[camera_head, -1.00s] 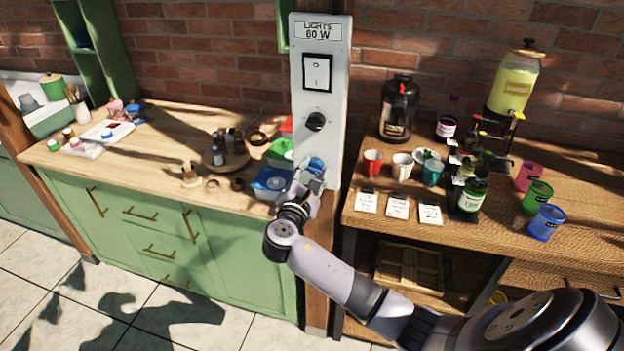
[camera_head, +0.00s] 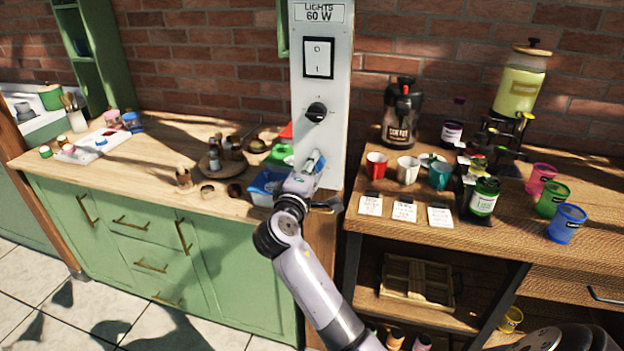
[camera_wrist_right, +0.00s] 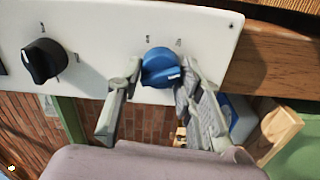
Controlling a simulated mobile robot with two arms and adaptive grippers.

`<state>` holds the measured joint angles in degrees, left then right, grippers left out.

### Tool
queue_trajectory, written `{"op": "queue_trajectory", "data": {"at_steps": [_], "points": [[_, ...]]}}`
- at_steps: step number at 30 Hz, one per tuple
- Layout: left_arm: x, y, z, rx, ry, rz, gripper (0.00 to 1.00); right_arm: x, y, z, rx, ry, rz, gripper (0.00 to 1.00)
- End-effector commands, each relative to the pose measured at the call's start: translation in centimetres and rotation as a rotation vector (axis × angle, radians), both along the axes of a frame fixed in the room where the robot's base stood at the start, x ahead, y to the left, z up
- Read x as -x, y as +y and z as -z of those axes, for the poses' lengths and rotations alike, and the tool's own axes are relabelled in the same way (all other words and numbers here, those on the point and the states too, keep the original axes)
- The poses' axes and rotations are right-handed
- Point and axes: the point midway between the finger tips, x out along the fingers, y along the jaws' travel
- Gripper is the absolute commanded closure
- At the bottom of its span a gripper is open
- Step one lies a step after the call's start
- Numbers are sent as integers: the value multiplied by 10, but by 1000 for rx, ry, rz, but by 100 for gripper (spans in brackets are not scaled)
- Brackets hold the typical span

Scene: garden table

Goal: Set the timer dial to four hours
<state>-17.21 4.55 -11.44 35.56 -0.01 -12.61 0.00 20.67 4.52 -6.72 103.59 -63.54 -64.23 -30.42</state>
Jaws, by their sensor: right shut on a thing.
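The upright white control panel (camera_head: 335,140) carries a blue dial low down, which the right wrist view shows clearly (camera_wrist_right: 158,64). A white line on the dial's face points to the lower right in that view. Small marks stand around it, too small to read surely. My right gripper (camera_head: 311,168) is at the panel's lower part. In the wrist view its two fingers (camera_wrist_right: 160,73) are on either side of the blue dial and shut on it. In the head view the gripper covers most of the dial. My left gripper is out of view.
A black dial (camera_head: 316,112) and a white rocker switch (camera_head: 319,57) sit above on the same panel. A blue container (camera_head: 263,187) stands left of the gripper on the wooden counter. Cups (camera_head: 407,170) and paper cards (camera_head: 404,212) lie on the right-hand table.

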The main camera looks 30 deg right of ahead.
Motion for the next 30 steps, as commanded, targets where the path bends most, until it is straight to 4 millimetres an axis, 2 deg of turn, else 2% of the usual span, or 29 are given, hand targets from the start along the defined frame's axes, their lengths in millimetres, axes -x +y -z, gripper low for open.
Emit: {"op": "queue_trajectory", "data": {"at_steps": [1, 3, 12, 30], "points": [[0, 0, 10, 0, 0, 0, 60, 0, 0, 5, -30, -33, 1, 94], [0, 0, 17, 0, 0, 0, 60, 0, 0, 5, -70, -78, 2, 94], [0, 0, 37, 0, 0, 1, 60, 0, 0, 3, -201, -232, 2, 94], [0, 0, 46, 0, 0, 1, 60, 0, 0, 0, -276, -318, 1, 94]]}}
